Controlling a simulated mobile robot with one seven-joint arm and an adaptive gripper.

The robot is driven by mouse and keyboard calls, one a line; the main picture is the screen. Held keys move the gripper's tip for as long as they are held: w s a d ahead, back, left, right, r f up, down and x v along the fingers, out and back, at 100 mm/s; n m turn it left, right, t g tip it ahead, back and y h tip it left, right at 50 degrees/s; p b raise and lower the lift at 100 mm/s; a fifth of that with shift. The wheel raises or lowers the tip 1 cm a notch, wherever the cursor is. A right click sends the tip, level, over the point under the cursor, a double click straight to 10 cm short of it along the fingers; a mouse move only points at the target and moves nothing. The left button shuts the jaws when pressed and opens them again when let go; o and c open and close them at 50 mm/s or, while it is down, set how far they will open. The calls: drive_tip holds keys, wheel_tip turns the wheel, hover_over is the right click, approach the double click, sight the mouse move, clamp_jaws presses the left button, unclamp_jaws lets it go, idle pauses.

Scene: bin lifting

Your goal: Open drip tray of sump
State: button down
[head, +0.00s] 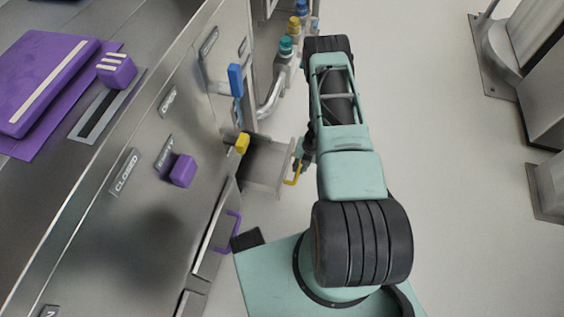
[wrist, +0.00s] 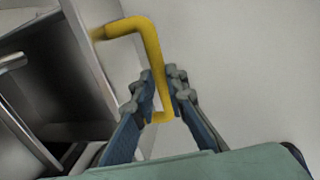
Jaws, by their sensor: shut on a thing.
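The grey drip tray (head: 262,172) sticks out of the metal cabinet front in the head view, so it stands at least partly open. Its yellow handle (head: 292,178) is on the tray's outer end. My gripper (head: 303,158) is at this handle, and my forearm partly hides it. In the wrist view the yellow handle (wrist: 150,45) passes between the two blue fingers of my gripper (wrist: 162,88), which are shut on it. The tray (wrist: 92,62) shows to the left of the handle there. How far the tray is out cannot be told exactly.
The cabinet (head: 130,220) fills the left side, with a purple knob (head: 183,171), a yellow knob (head: 242,143) and a blue lever (head: 236,80). A purple handle (head: 232,232) is nearer. Grey posts (head: 545,70) stand at right. The floor (head: 450,190) between is clear.

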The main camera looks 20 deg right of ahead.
drive_tip(key=s+d, duration=0.2)
drive_tip(key=d, duration=0.1)
drive_tip(key=s+d, duration=0.1)
drive_tip(key=shift+d, duration=0.2)
drive_tip(key=shift+w, duration=0.1)
drive_tip(key=c, duration=1.9)
unclamp_jaws()
drive_tip(key=shift+c, duration=0.2)
drive_tip(key=shift+r, duration=0.1)
wheel_tip(320, 180, up, 12)
drive_tip(key=s+d, duration=0.1)
drive_tip(key=shift+s+d, duration=0.15)
drive_tip(key=shift+d, duration=0.25)
drive_tip(key=shift+f, duration=0.2)
